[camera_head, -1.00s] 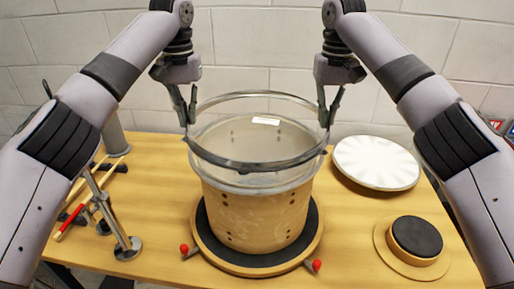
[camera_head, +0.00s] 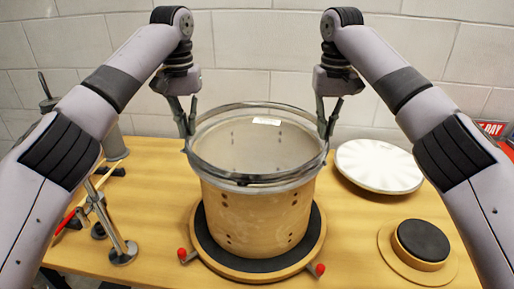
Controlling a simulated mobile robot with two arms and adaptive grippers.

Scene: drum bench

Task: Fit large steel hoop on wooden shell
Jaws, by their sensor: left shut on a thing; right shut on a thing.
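The large steel hoop (camera_head: 243,178) is a thin grey metal ring around the top of the wooden shell (camera_head: 254,215). It looks level and close to the shell's rim; whether it rests on the rim I cannot tell. The shell stands upright on a round base with a black pad (camera_head: 212,250). My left gripper (camera_head: 188,130) is shut on the hoop's left side. My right gripper (camera_head: 326,132) is shut on the hoop's right side. The arms and fingers hide little of the hoop.
A white round drumhead (camera_head: 378,165) lies right of the shell. A small round black pad on a wooden disc (camera_head: 420,240) sits at front right. Red-knobbed clamps (camera_head: 318,270) edge the base.

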